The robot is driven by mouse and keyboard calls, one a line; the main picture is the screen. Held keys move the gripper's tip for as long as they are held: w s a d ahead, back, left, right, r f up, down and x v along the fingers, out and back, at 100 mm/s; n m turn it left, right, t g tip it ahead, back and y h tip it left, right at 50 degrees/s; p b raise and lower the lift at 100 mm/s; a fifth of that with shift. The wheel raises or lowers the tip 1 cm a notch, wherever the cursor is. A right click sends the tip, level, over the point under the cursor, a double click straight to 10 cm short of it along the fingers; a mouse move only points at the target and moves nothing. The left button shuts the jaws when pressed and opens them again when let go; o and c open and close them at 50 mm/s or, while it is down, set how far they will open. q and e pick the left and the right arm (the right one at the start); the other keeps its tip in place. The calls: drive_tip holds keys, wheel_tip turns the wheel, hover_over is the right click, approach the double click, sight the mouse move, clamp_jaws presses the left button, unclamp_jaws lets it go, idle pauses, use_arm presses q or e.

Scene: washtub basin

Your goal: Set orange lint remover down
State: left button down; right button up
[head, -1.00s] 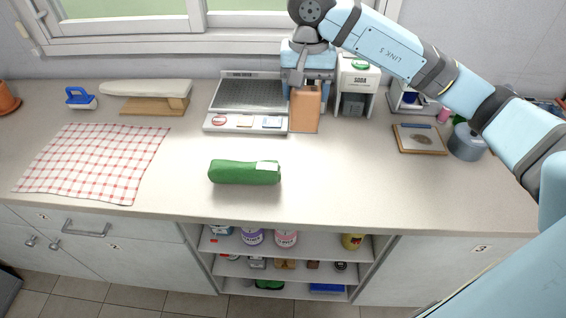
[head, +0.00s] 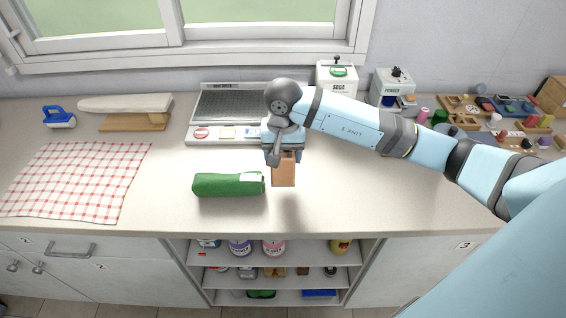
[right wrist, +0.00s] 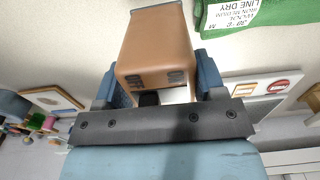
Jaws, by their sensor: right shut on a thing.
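The orange lint remover (head: 284,172) is a box-like orange-brown block, hanging below my right gripper (head: 284,156). The right gripper is shut on it, and the fingers show on both sides of it in the right wrist view (right wrist: 156,50). It appears to be held above the counter (head: 350,205), with a soft shadow below it. It is just right of the green rolled cloth (head: 222,185), with a small gap in the head view. My left gripper is not in view.
Behind are a drying-rack panel (head: 243,103), a soda box (head: 337,80) and a powder dispenser (head: 391,85). A checkered cloth (head: 75,180) lies at left, near an ironing board (head: 125,103) and a blue brush (head: 59,115). The counter's front right is clear.

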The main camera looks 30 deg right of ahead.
drive_tip(key=shift+f, duration=1.95)
drive_tip(key=shift+f, duration=0.15)
drive_tip(key=o, duration=1.2)
drive_tip(key=shift+c, duration=0.2)
